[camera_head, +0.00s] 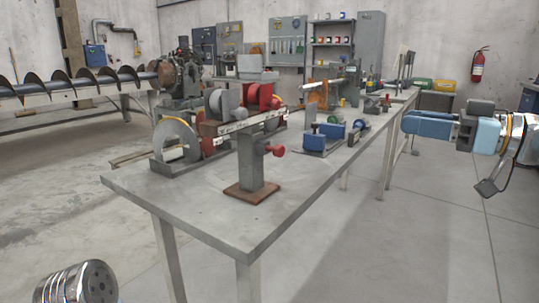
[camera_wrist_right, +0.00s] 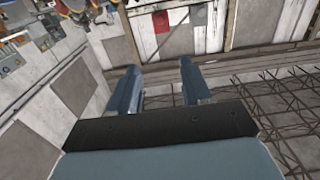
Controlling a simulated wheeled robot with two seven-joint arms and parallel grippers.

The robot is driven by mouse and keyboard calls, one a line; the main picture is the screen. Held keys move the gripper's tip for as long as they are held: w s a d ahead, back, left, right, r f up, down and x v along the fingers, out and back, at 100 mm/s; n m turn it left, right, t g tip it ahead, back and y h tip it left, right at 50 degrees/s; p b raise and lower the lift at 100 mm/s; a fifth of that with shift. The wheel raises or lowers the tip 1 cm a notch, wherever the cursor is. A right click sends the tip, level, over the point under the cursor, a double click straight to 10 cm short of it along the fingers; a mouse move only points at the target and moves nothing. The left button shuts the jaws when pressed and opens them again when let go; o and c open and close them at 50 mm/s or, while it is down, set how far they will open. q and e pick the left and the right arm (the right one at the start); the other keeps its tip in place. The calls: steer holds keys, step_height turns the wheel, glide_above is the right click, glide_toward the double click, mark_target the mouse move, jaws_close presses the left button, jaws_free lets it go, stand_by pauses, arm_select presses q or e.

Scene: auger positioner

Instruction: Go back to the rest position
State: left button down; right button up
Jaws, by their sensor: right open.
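My right gripper (camera_head: 408,123) is beyond the right side of the workbench, in the air above the floor, pointing left. In the right wrist view its two blue-grey fingers (camera_wrist_right: 160,85) stand apart with nothing between them. On the workbench (camera_head: 190,205) stands a positioner (camera_head: 250,160), a grey post with a red knob on a brown base plate, carrying a ruler-like bar. My right gripper is well apart from it. My left gripper does not show; a chrome ribbed cylinder at the lower left is possibly part of my left arm.
A blue vise-like device (camera_head: 323,138) and a disc on a stand (camera_head: 176,139) are on the workbench. A long auger (camera_head: 75,82) lies at the left. A fire extinguisher (camera_head: 478,65) hangs on the back wall. The floor (camera_head: 430,230) right of the bench is clear.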

steer(key=w+a+f+m+g+h+p, duration=0.1)
steer(key=w+f+m+h, duration=0.35)
steer(key=f, duration=1.05)
steer(key=w+a+f+m+g+h+p, duration=0.15)
steer(key=w+f+m, duration=0.45)
steer(key=f, duration=1)
steer(key=s+a+f+m+g+h, duration=0.1)
steer(key=s+a+f+g+h, duration=0.15)
steer(key=f, duration=0.85)
steer(key=s+a+f+g+h, duration=0.1)
steer(key=s+f, duration=0.2)
steer(key=f, duration=0.7)
steer(key=s+a+f+g+p, duration=0.1)
steer(key=s+a+f, duration=0.1)
steer(key=s+f, duration=0.3)
steer(key=s+a+f+m+g+h+p, duration=0.1)
steer(key=s+a+f, duration=0.2)
steer(key=s+f, duration=0.3)
steer(key=s+a+f+g+p, duration=0.1)
steer(key=s+f, duration=0.4)
steer(key=s, duration=0.5)
steer(key=shift+s+a+f, duration=0.25)
steer(key=shift+a+f, duration=0.1)
steer(key=shift+a, duration=0.45)
